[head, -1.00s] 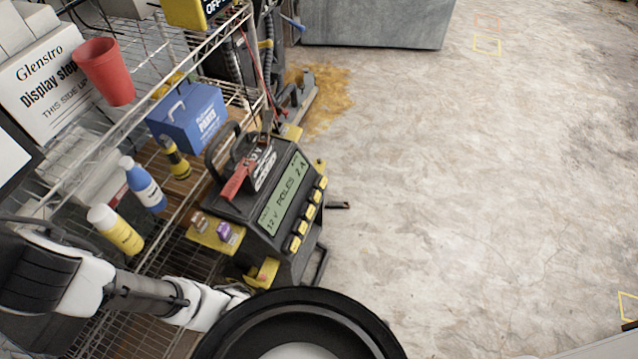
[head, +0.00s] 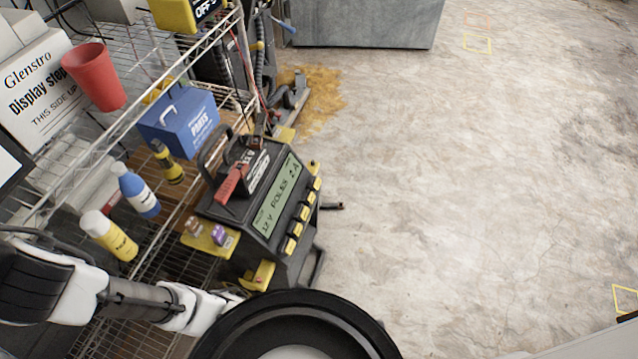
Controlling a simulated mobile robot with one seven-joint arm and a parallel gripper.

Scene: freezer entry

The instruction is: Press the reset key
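A black charger-like unit (head: 240,225) stands beside the wire rack, with a green display (head: 277,196) reading "12V" and "2 A". Several yellow keys (head: 302,214) run in a row along its right side. I cannot read which one is the reset key. A red clamp (head: 232,184) lies on its top. My arm comes in from the lower left and reaches toward the unit's lower front. The end of my arm is mostly hidden behind the black round part at the bottom, so my gripper's fingers do not show.
The wire rack (head: 140,112) on the left holds a red cup (head: 95,77), a blue parts box (head: 180,122), a blue bottle (head: 137,190) and a yellow bottle (head: 108,236). A grey metal block (head: 365,22) stands at the back.

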